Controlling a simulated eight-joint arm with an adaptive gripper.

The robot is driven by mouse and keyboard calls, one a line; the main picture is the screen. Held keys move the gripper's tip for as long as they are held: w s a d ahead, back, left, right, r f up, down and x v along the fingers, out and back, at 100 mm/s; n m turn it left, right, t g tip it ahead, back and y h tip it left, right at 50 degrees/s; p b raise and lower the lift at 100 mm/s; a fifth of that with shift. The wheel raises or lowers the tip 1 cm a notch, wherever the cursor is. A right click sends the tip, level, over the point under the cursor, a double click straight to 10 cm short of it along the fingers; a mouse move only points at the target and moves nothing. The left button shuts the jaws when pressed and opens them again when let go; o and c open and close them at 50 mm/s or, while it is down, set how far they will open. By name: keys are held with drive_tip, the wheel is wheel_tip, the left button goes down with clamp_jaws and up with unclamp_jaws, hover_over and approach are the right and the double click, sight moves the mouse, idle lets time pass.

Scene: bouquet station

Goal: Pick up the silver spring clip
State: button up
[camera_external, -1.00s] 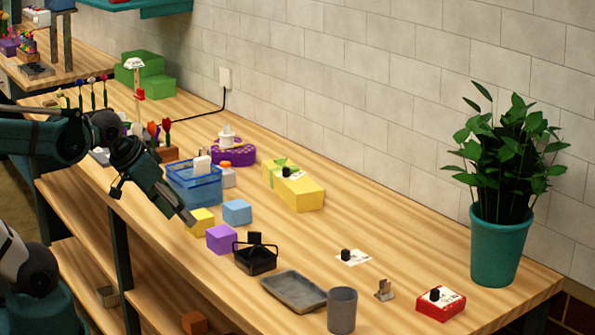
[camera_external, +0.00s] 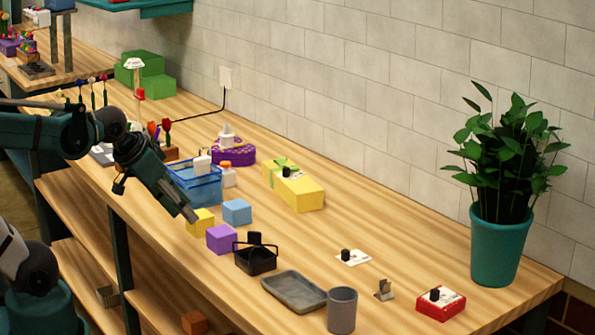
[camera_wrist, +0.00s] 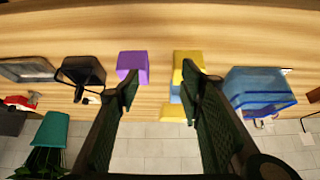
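A small grey metallic clip (camera_external: 384,291), which looks like the silver spring clip, stands on the wooden counter near the front right. It is right of the grey cup and left of the red box. In the external view my gripper (camera_external: 190,214) points down over the counter's front edge, beside the yellow cube and far to the left of the clip.
Near my gripper are a yellow cube (camera_external: 201,222), a purple cube (camera_external: 221,239) and a blue bin (camera_external: 195,188). A black basket (camera_external: 255,260), grey tray (camera_external: 294,291) and grey cup (camera_external: 342,311) stand toward the clip. A red box (camera_external: 441,302) and potted plant (camera_external: 498,247) are farther right.

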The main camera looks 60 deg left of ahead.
drive_tip(key=w+d+r+m+g+p, duration=0.2)
drive_tip(key=w+d+r+m+p, duration=0.35)
drive_tip(key=w+d+r, duration=0.35)
drive_tip(key=m+g+p, duration=0.5)
drive_tip(key=m+p, duration=0.8)
drive_tip(key=p, duration=0.3)
hover_over(385, 281)
drive_tip(key=f, duration=0.8)
drive_tip(key=shift+a, duration=0.3)
drive_tip(key=shift+d+f+p, duration=0.3)
drive_tip(key=shift+d, duration=0.05)
drive_tip(key=shift+f, duration=0.1)
drive_tip(key=shift+f, duration=1.2)
